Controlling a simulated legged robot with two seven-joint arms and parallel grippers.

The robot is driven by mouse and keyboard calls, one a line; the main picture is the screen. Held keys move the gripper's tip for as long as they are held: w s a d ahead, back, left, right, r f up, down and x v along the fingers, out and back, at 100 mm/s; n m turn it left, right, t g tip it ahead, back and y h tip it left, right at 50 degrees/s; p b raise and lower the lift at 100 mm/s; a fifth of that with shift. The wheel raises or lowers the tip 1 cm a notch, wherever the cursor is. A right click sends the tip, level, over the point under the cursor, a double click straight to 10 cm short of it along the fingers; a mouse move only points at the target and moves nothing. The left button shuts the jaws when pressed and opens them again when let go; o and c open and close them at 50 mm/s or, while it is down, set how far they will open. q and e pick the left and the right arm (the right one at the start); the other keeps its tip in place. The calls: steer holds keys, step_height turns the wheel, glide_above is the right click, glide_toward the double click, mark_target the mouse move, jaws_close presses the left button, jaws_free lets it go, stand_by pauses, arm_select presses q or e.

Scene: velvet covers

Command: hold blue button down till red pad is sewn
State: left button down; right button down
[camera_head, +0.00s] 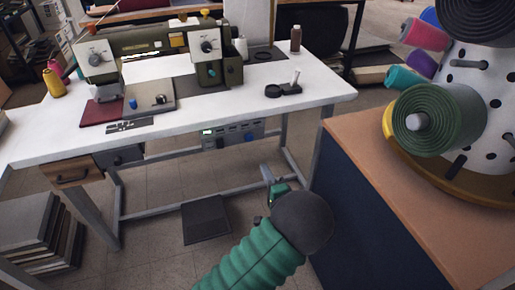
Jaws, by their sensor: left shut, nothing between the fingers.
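The dark red pad (104,112) lies flat on the white sewing table, under the left head of the green sewing machine (150,50). Its far part is covered by the machine. A small round blue button (248,137) shows on the grey control box (222,141) under the table's front edge. Another small blue knob (132,103) stands on the machine's bed beside the pad. My left gripper (267,174), beyond a dark round joint and green sleeve, is shut and empty. It appears below the control box in the picture, apart from the blue button. My right gripper is out of view.
A wooden-topped cabinet (365,150) with a thread-spool stand (480,110) stands close on the right. A dark pedal (206,220) lies on the floor below the table. Table legs and a crossbar frame the space under the table. Stacked boards (40,240) stand at lower left.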

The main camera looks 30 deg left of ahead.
arm_select(q)
steer(key=b, duration=0.6)
glide_toward(250, 139)
steer(key=x, duration=0.6)
steer(key=shift+w+a, duration=0.2)
steer(key=shift+a, duration=0.1)
steer(key=shift+w+a+r, duration=0.1)
